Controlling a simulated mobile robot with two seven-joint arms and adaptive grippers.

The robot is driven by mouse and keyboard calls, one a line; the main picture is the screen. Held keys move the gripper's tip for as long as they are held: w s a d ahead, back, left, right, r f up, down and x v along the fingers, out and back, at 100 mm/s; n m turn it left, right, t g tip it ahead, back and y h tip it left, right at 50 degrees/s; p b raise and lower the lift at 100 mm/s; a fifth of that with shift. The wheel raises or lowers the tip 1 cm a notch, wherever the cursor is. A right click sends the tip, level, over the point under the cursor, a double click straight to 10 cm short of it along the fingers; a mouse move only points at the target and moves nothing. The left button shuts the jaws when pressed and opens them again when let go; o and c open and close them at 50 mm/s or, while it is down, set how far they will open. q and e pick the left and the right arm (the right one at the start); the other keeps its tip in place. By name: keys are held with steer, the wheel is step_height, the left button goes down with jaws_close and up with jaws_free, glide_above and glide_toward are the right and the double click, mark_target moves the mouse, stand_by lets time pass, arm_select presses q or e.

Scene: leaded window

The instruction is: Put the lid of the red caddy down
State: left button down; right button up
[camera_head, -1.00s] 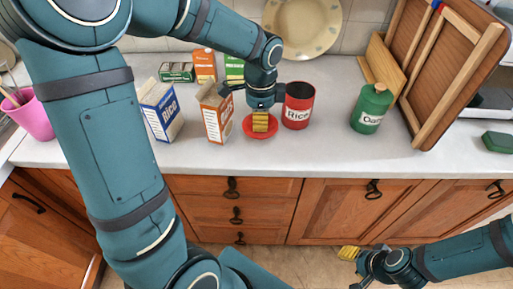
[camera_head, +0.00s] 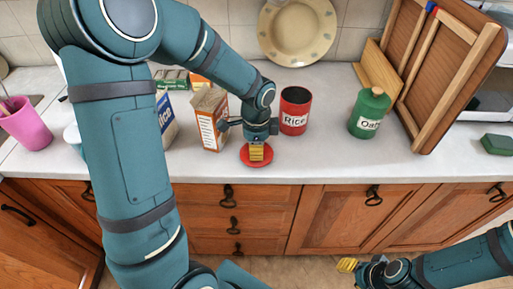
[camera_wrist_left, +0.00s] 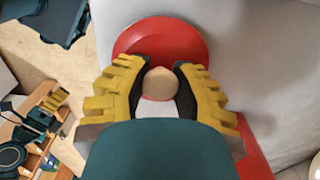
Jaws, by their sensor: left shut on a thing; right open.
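The red caddy (camera_head: 294,118), labelled Rice, stands upright and open-topped on the counter. Its round red lid (camera_head: 246,157) is off it, in front and to the left, near the counter's front edge. My left gripper (camera_head: 256,153) points down and is shut on the lid's pale knob, which shows between the yellow fingers in the left wrist view (camera_wrist_left: 160,84). I cannot tell whether the lid touches the counter. My right gripper (camera_head: 347,265) is open and empty, low in front of the cabinets.
An orange-and-white box (camera_head: 209,120) stands just left of the left gripper. A blue box (camera_head: 166,122) is partly hidden by my arm. A green Oats caddy (camera_head: 369,112) stands to the right. The counter (camera_head: 320,155) between lid and green caddy is clear.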

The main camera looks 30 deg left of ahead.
arm_select(q)
steer(key=shift+f, duration=0.2)
steer(key=c, duration=0.8)
jaws_free()
step_height(320, 180, up, 12)
steer(key=p, duration=0.2)
steer(key=shift+r+p, duration=0.2)
steer(key=shift+p, duration=0.2)
